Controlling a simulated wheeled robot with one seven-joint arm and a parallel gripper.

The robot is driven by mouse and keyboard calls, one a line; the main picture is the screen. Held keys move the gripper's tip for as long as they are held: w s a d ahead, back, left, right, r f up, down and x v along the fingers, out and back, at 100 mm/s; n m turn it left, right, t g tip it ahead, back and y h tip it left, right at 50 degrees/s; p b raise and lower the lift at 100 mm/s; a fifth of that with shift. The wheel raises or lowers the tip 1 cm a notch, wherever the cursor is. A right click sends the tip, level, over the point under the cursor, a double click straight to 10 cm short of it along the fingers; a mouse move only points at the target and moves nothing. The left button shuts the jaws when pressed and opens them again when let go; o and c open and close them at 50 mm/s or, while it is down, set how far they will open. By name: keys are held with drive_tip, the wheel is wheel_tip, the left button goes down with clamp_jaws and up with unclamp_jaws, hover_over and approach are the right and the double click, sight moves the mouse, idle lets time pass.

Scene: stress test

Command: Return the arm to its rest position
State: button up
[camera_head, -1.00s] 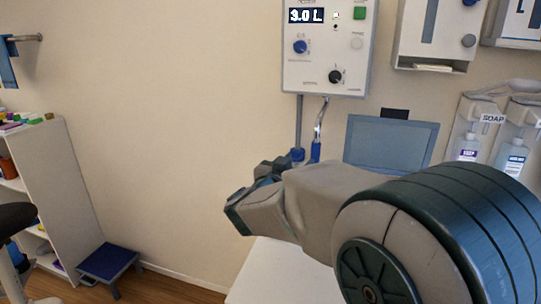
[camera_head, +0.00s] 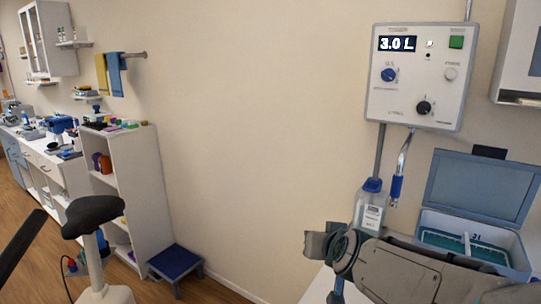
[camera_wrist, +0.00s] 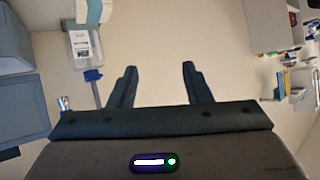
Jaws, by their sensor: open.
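My arm (camera_head: 420,275) reaches in from the lower right of the head view, in front of a lidded blue box. In the wrist view my gripper (camera_wrist: 158,84) shows two dark fingers spread apart, with only plain wall between them. It is open and empty. In the head view the fingertips are hard to make out at the arm's left end.
A wall unit (camera_head: 418,80) reads 3.0 L, with a labelled bottle (camera_head: 370,212) below it. The open blue box (camera_head: 480,190) stands behind my arm. A white shelf (camera_head: 155,190), blue step stool (camera_head: 176,264) and dark-seated stool (camera_head: 94,214) are left. The middle wall is clear.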

drive_tip(key=s+d+f+g, duration=0.1)
drive_tip(key=s+f+g, duration=0.2)
drive_tip(key=s, duration=0.3)
drive_tip(key=s+d+f+g, duration=0.1)
drive_tip(key=s+f+g, duration=0.1)
drive_tip(key=s, duration=0.4)
drive_tip(key=s+d+f+g+h, duration=0.1)
drive_tip(key=s+f+g, duration=0.2)
drive_tip(key=s, duration=0.4)
drive_tip(key=shift+d+f+n+g, duration=0.3)
drive_tip(key=shift+f+g, duration=0.05)
drive_tip(key=shift+g, duration=0.05)
